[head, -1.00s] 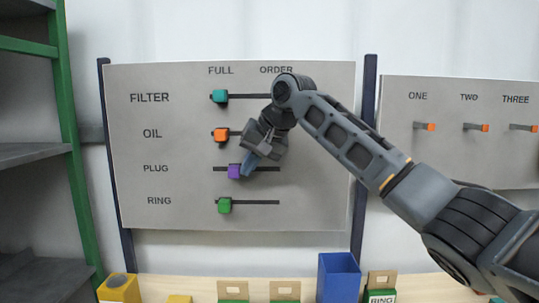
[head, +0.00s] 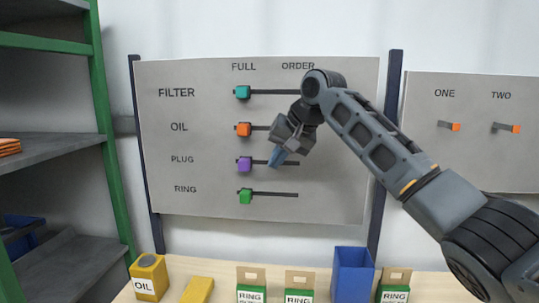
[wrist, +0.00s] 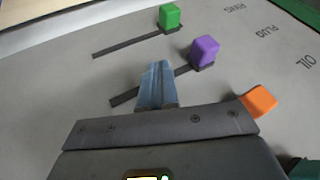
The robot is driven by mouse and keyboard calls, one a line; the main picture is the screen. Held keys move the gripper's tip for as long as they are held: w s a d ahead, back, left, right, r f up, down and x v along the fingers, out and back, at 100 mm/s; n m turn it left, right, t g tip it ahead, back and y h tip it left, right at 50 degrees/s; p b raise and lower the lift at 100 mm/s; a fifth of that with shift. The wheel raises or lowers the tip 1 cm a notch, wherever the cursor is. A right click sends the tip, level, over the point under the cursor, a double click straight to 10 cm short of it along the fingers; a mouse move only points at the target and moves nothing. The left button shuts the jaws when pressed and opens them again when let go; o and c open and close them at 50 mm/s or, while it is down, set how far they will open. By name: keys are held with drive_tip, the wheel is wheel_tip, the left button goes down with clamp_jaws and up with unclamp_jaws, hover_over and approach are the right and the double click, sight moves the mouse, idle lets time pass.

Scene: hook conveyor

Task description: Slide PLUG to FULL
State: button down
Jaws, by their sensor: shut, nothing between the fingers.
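The purple PLUG slider (head: 244,164) sits at the left end of its dark slot, under the FULL heading (head: 243,67) on the grey board (head: 340,200). It also shows in the wrist view (wrist: 204,51). My gripper (head: 276,157) is shut and empty, with its blue fingertips over the PLUG slot to the right of the slider. In the wrist view the fingertips (wrist: 156,75) are apart from the purple knob, with a visible gap.
The teal FILTER slider (head: 243,92), orange OIL slider (head: 243,129) and green RING slider (head: 245,196) are also at the left of their slots. A second board (head: 470,160) with orange-tipped hooks stands right. Boxes and a blue bin (head: 352,272) stand below.

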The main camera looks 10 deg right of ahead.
drive_tip(key=b+v, duration=0.1)
drive_tip(key=v, duration=0.8)
drive_tip(key=shift+a+r+b, duration=0.2)
drive_tip(key=shift+b, duration=0.15)
